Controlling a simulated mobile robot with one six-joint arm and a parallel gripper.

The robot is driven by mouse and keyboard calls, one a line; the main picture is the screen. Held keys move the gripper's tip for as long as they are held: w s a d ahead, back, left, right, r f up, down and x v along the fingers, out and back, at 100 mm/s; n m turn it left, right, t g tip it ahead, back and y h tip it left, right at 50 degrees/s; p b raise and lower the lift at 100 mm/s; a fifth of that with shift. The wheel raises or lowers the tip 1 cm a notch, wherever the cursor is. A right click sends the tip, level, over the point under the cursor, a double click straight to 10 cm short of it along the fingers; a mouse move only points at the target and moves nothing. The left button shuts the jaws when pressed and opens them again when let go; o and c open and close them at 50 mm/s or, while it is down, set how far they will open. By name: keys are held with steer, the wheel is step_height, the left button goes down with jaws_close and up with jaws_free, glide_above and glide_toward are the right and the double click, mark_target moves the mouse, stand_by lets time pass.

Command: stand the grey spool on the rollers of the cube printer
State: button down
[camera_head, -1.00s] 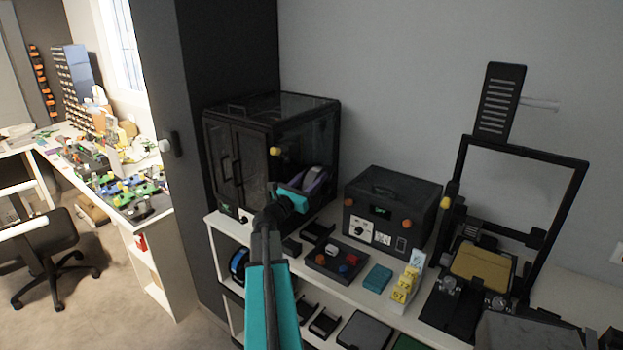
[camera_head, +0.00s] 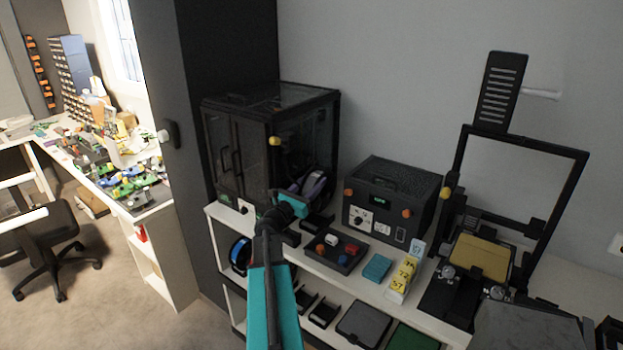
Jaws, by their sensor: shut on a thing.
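The cube printer (camera_head: 238,160) is a black enclosed box with dark clear panels, at the left end of the white shelf top. The grey spool (camera_head: 314,185) looks grey with a purplish tint and stands roughly upright by the printer's right side. My gripper (camera_head: 296,202) is shut on the spool; the teal and black gripper hides its lower left part. I cannot tell whether the spool touches anything below. The printer's rollers cannot be made out; a low dark piece (camera_head: 318,222) lies just right of my gripper.
A black box with orange knobs (camera_head: 392,200) stands right of the spool. An open-frame printer (camera_head: 480,257) stands at right. A blue spool (camera_head: 240,254) sits on the lower shelf.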

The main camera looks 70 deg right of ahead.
steer(key=shift+f, duration=0.6)
step_height(320, 180, down, 4)
steer(key=b, duration=0.6)
steer(key=shift+f, duration=0.15)
steer(key=c, duration=0.9)
jaws_free()
steer(key=shift+a+f, duration=0.1)
